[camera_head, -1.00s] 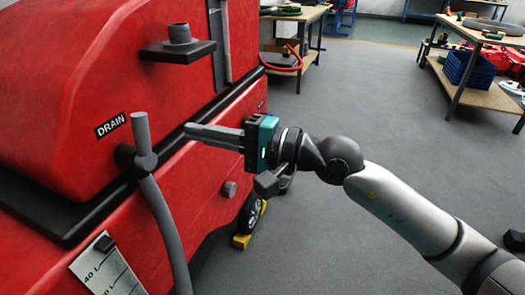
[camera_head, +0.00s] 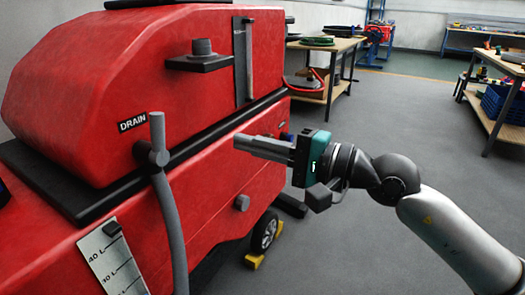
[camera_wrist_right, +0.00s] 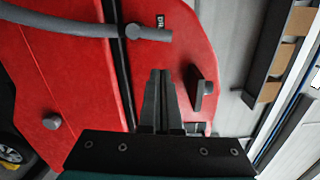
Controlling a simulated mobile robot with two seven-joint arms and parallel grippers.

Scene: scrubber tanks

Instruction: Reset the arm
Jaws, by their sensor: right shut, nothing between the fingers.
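My right gripper (camera_head: 240,143) reaches in from the right of the head view, its grey fingers pointing left toward the red scrubber tank (camera_head: 90,75). The fingers are closed together with nothing between them. In the right wrist view, the closed fingers (camera_wrist_right: 160,85) stand side by side in front of the red machine. I cannot tell whether the fingertips touch the machine; they appear apart from it. My left gripper is not in view.
The grey drain hose (camera_head: 168,215) hangs on the machine's front below the DRAIN label (camera_head: 132,122). A dark ledge with a round fitting (camera_head: 202,47) juts from the tank. Wooden workbenches (camera_head: 338,45) stand behind.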

